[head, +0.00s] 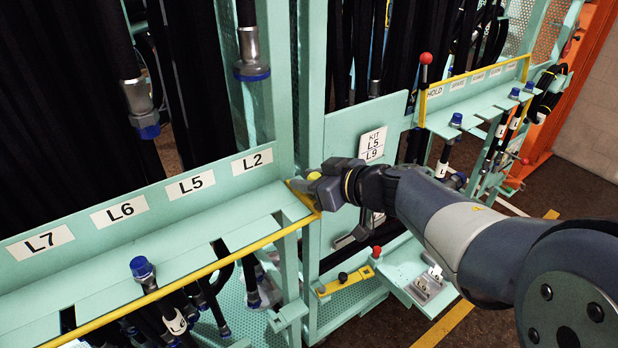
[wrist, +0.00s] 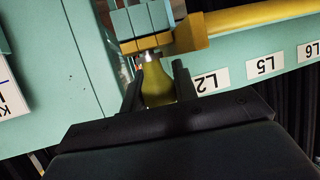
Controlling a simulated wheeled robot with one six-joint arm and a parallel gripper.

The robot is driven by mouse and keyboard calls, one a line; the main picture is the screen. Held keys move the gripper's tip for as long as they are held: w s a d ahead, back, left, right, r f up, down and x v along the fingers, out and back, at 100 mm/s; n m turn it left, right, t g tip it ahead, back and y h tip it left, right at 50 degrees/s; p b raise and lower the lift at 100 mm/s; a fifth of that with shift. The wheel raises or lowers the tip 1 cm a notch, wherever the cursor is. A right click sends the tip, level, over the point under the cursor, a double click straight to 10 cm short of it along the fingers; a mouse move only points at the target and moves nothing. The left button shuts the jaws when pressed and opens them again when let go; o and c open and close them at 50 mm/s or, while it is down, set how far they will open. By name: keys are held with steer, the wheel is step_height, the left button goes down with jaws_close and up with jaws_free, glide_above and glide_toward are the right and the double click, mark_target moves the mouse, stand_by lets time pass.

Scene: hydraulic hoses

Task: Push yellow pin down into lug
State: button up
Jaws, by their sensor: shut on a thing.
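My gripper (head: 318,182) is at the right end of the left teal shelf, beside the L2 label. In the wrist view its two dark fingers (wrist: 157,82) are shut on the yellow pin (wrist: 157,88), one on each side. The pin's yellow head (head: 314,176) shows a little at the gripper in the head view. The pin's pale metal end points at a yellow block (wrist: 188,36) at the end of the shelf's yellow rail, which looks like the lug. I cannot tell whether the pin's end is inside it. My fingers partly hide that place in the head view.
The left shelf (head: 170,245) carries labels L7, L6, L5 and L2 and a blue-capped hose end (head: 142,270). A teal post stands just behind my gripper. A KIT L5 L9 sign (head: 372,143) hangs behind my arm. A red-knobbed lever (head: 423,85) stands to the right.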

steer(key=o, duration=1)
steer(key=shift+o, duration=0.2)
steer(key=shift+d, duration=0.1)
steer(key=v, duration=1)
steer(key=shift+s+d+r+p, duration=0.15)
steer(key=shift+s+r+p, duration=0.05)
steer(key=shift+s+p, duration=0.15)
